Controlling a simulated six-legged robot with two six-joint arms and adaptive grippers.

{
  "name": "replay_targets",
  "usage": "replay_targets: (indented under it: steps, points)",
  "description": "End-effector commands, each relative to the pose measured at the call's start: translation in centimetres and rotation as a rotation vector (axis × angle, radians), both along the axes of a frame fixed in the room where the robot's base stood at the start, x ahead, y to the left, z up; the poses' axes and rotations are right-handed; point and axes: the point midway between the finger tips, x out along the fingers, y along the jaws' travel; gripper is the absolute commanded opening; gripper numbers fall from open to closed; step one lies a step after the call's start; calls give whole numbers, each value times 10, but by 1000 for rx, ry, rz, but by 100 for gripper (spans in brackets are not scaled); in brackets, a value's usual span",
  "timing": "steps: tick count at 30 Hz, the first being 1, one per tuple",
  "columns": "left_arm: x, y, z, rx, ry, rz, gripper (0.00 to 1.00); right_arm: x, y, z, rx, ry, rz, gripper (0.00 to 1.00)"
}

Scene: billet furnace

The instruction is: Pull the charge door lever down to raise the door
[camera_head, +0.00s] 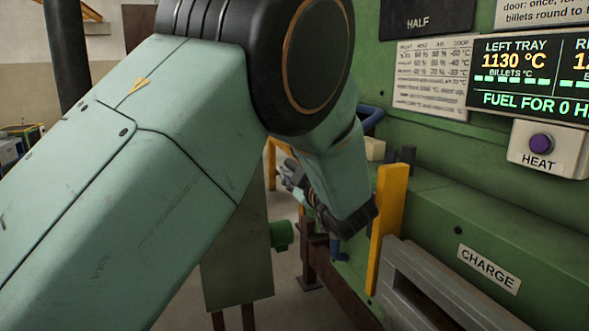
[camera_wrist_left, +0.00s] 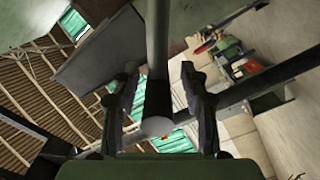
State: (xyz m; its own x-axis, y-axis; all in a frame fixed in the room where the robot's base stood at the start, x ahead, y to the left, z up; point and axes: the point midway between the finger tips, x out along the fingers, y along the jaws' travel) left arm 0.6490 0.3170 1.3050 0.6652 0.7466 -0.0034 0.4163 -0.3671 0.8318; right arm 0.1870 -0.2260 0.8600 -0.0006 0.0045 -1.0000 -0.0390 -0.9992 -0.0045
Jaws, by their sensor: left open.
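My left arm fills the left and middle of the head view. My left gripper (camera_head: 297,183) is partly hidden behind the wrist, left of the yellow upright bar (camera_head: 388,225). In the left wrist view its two fingers (camera_wrist_left: 163,105) are open. A grey round bar (camera_wrist_left: 158,65), which looks like the lever, comes down from the top between the fingers. Its round end shows between them, with gaps at both sides; I cannot tell its depth. The lever cannot be made out clearly in the head view. The CHARGE sign (camera_head: 488,268) is on the green furnace front. My right gripper is not in view.
The green furnace wall stands at the right, with a display (camera_head: 527,72) and a purple HEAT button (camera_head: 541,143). Grey ribbed metal (camera_head: 435,290) lies below the CHARGE sign. A blue bent part (camera_head: 370,117) is behind my wrist. Open floor shows below the gripper.

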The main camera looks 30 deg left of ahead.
Motion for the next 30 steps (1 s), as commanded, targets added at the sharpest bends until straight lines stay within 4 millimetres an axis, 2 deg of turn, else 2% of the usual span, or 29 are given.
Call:
replay_targets:
  steps: [2,18,30]
  points:
    - [0,0,0,1,-1,-1,44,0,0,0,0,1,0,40]
    - [1,1,0,0,0,-1,0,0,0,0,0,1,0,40]
    - [1,1,0,0,1,-1,0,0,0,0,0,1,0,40]
